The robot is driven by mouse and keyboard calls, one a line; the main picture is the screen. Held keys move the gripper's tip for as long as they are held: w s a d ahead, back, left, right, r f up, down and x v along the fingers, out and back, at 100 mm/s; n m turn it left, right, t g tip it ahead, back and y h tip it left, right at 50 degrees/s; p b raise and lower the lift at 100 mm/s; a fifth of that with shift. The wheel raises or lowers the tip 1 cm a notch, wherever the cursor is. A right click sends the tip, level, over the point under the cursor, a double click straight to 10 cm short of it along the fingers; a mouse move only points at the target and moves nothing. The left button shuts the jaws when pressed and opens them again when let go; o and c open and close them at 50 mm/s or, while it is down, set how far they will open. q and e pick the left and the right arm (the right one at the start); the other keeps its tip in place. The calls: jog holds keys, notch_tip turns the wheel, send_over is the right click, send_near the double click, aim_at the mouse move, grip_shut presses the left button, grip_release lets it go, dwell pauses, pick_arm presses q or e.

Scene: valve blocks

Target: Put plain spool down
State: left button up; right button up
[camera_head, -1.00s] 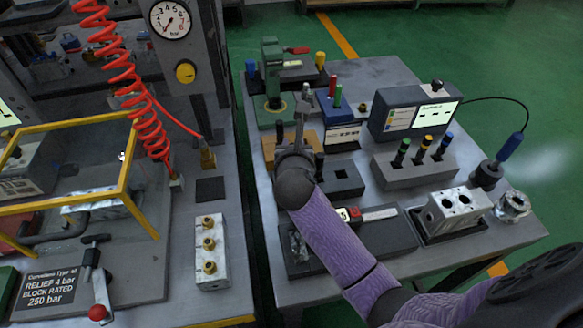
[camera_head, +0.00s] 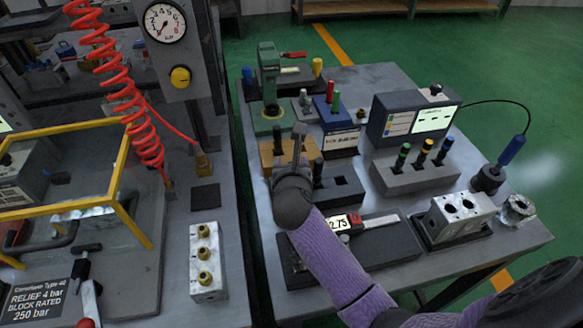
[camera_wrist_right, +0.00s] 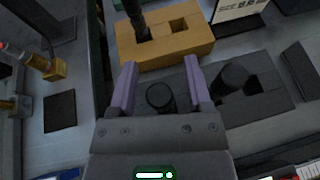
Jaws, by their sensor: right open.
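My right gripper (camera_head: 298,135) is over the right bench, next to the tan block (camera_head: 268,158) and the dark two-hole block (camera_head: 345,190). In the right wrist view its two purple-sided fingers (camera_wrist_right: 160,85) are apart. A dark round-topped spool (camera_wrist_right: 160,97) shows between them, with no clear contact; its lower part is hidden. A second dark spool (camera_wrist_right: 235,77) stands upright in the dark block, beside a square hole. A dark spool (camera_wrist_right: 138,22) also stands in the tan block, next to an empty hole. Which spool is plain cannot be told. My left gripper is out of view.
A caliper (camera_head: 350,222) lies on a dark tray in front. A grey block with coloured-band plugs (camera_head: 415,175), a metal valve block (camera_head: 458,212) and a display box (camera_head: 415,115) stand to the right. A green press (camera_head: 268,80) stands behind. A gap separates the left bench.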

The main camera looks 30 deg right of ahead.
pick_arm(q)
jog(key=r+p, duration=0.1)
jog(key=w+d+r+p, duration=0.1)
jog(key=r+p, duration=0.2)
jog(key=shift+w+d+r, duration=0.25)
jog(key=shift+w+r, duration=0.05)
pick_arm(e)
jog(key=v, duration=1.2)
